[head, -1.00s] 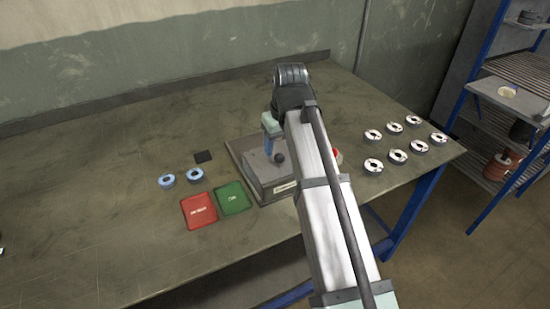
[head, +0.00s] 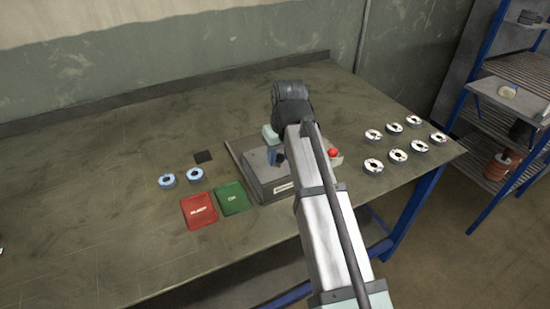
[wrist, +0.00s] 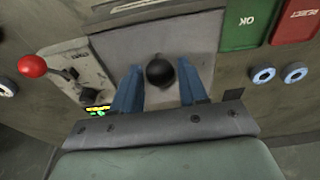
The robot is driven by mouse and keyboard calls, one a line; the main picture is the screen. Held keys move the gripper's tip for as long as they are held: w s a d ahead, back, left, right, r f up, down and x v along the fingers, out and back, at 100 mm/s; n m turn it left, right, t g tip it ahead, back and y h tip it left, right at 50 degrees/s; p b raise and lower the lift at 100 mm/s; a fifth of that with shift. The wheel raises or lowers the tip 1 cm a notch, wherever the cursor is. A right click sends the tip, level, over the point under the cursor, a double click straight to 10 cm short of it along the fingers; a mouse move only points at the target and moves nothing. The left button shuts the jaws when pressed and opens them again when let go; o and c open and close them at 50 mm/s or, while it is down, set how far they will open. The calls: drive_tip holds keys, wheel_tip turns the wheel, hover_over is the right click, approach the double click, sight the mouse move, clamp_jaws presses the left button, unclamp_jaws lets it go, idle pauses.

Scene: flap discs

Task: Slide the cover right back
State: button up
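The cover is a grey plate (head: 254,166) on the box-like fixture (head: 236,150) in the middle of the bench; the plate also shows in the wrist view (wrist: 190,38). A round black knob (wrist: 160,71) stands on it. My gripper (wrist: 160,84) has two blue fingers, apart, one on each side of the knob. Small gaps show between the knob and each finger. In the head view my gripper (head: 275,157) is low over the cover, and my arm hides the fixture's right part and much of the knob.
A red ball-ended lever (head: 333,153) is on the fixture's right side. Red (head: 199,211) and green (head: 232,198) trays lie in front-left, with two blue discs (head: 181,179) and a black square (head: 204,156) nearby. Several pale discs (head: 397,157) stand at right. The bench's left is clear.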

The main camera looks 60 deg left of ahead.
drive_tip(key=c, duration=0.4)
drive_tip(key=shift+a, duration=7.2)
drive_tip(key=shift+c, duration=0.2)
drive_tip(key=o, duration=0.8)
drive_tip(key=shift+d, duration=0.1)
drive_tip(key=shift+r, duration=0.1)
wheel_tip(320, 180, up, 8)
